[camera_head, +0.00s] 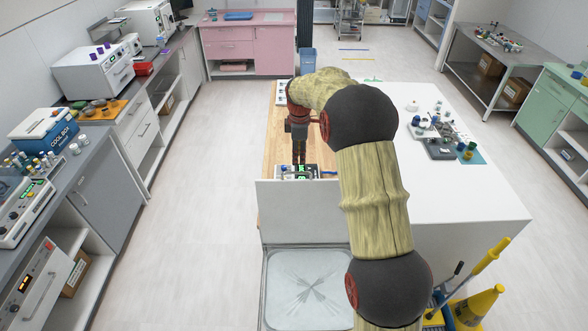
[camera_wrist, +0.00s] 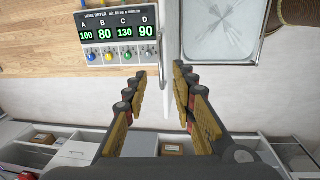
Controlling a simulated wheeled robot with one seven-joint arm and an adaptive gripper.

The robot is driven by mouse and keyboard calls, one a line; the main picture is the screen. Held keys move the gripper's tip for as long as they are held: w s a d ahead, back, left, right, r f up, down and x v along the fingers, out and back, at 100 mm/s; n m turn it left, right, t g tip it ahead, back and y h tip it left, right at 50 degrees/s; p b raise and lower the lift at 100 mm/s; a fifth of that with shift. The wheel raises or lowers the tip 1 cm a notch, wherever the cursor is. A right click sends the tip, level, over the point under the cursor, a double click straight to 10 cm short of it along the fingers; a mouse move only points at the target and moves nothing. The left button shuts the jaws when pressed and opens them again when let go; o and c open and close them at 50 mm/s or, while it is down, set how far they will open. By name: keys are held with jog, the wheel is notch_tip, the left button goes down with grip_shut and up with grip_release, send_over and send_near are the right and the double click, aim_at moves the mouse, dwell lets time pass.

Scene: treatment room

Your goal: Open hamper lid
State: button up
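The hamper (camera_head: 265,290) stands at the bottom middle of the head view, its square opening showing a creased, translucent liner (camera_head: 308,285). Its pale lid (camera_head: 305,213) stands upright at the far edge of the opening. In the wrist view the liner (camera_wrist: 222,30) is at the top right, and the lid (camera_wrist: 173,45) shows nearly edge-on as a narrow pale strip. My gripper (camera_head: 299,170) points down just beyond the lid in the head view. In the wrist view my gripper (camera_wrist: 163,82) is open, with a wide gap between its fingers. Contact with the lid cannot be told.
A hose dryer panel (camera_wrist: 118,38) with green displays and coloured knobs lies on the wooden counter (camera_wrist: 40,40) near my gripper. A white table (camera_head: 450,195) stands right of my arm. A yellow cone (camera_head: 478,305) is at the lower right. The floor at left is clear.

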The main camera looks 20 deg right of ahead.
jog(key=shift+w+d+f+p, duration=0.1)
jog(key=shift+f+p, duration=0.2)
jog(key=shift+f, duration=1)
jog(key=shift+w+a+f+p, duration=0.15)
jog(key=shift+f+p, duration=0.2)
jog(key=shift+f, duration=0.9)
jog(key=shift+w+d+f+p, duration=0.15)
jog(key=shift+f+p, duration=0.15)
jog(key=shift+f, duration=1)
jog(key=c, duration=0.3)
grip_shut()
jog(key=shift+r, duration=0.1)
